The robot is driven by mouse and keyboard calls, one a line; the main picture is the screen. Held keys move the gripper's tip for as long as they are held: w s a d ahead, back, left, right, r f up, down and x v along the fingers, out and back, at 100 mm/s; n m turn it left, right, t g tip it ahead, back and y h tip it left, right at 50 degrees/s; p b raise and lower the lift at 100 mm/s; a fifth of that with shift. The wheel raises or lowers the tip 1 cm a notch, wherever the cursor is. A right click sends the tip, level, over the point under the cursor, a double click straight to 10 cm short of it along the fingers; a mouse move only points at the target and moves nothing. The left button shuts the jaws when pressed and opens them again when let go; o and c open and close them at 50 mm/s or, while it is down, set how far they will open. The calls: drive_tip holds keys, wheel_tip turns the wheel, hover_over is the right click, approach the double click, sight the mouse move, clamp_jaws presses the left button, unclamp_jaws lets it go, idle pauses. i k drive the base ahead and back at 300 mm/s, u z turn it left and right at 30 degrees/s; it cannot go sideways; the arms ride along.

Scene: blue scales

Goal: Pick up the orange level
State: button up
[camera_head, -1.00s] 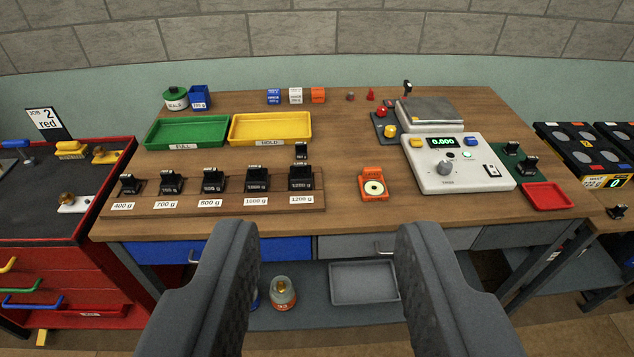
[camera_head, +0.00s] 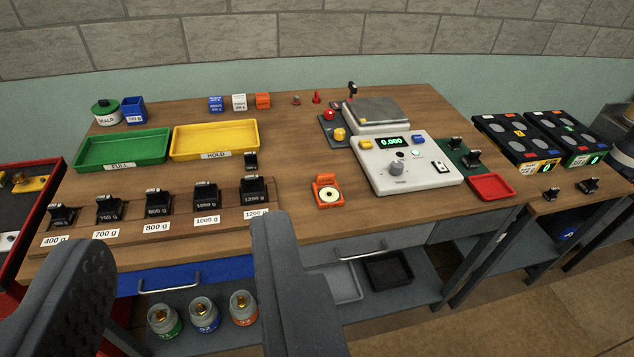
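The orange level (camera_head: 329,192) is a small orange block with a round pale bubble dial on top. It sits on the wooden table (camera_head: 290,150), between the row of black weights and the scale. My gripper (camera_head: 170,285) is open and empty, its two dark grey fingers wide apart in the foreground. The right finger is below and left of the level; nothing is between the fingertips. The level is fully in view and untouched.
Black weights (camera_head: 206,195) stand in a labelled wooden rack left of the level. The scale (camera_head: 407,165) stands to its right, a red tray (camera_head: 491,187) beyond. Green (camera_head: 123,149) and yellow (camera_head: 215,140) trays lie behind. Jars (camera_head: 204,315) stand on the lower shelf.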

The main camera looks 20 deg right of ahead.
sight(328, 193)
drive_tip(key=i, duration=0.85)
drive_tip(key=z, duration=0.1)
